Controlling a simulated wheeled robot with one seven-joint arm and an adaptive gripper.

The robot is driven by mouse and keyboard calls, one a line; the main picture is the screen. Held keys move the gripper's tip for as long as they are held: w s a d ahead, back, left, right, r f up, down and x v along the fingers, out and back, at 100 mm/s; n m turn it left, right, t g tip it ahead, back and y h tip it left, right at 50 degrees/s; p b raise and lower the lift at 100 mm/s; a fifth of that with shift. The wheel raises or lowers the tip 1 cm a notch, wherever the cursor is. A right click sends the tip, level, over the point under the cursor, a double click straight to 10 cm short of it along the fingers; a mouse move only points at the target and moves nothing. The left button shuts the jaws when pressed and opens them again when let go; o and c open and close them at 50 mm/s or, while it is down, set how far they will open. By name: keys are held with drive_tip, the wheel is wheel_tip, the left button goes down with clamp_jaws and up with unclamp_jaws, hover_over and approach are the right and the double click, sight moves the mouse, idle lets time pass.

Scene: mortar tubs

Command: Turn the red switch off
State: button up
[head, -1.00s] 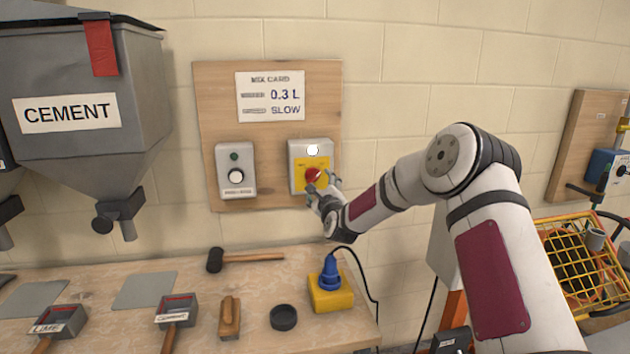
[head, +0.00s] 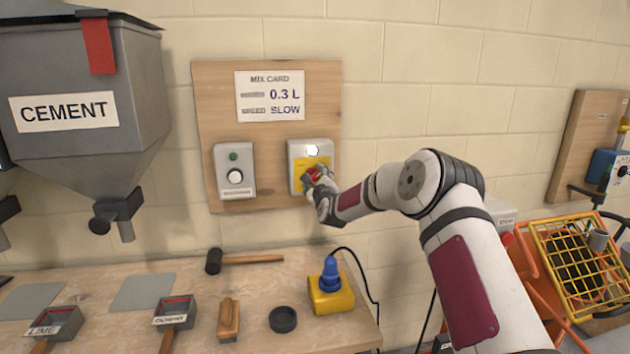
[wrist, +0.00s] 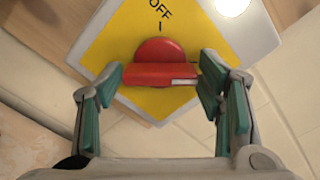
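The red switch (head: 315,173) is a round red knob with a raised bar, on a yellow plate on a grey box at the wooden board's right. In the wrist view, the red switch's bar (wrist: 155,76) lies crosswise, with a white mark at its right end. The word OFF is printed above the knob beside a short black line. In the head view my fingers hide part of the knob.
A white lamp (head: 313,150) glows above the switch. A second grey box (head: 235,171) with a white knob is to its left. Below is a bench with a yellow socket block (head: 330,294), blue plug and mallet (head: 240,260). A cement hopper (head: 85,115) hangs at the left.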

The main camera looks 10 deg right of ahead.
drive_tip(key=c, duration=0.6)
drive_tip(key=shift+n, duration=0.3)
drive_tip(key=n+b, duration=0.2)
drive_tip(key=n, duration=0.1)
drive_tip(key=n+b, duration=0.2)
drive_tip(key=n, duration=0.2)
drive_tip(key=n+b, duration=0.3)
drive_tip(key=n, duration=0.2)
drive_tip(key=shift+r+n+b, duration=0.1)
drive_tip(key=shift+n+b, duration=0.2)
drive_tip(key=shift+b, duration=0.05)
drive_tip(key=n+b, duration=0.3)
drive_tip(key=n, duration=0.1)
drive_tip(key=shift+a+r+n, duration=0.1)
drive_tip(key=shift+n, duration=0.2)
drive_tip(key=shift+b, duration=0.35)
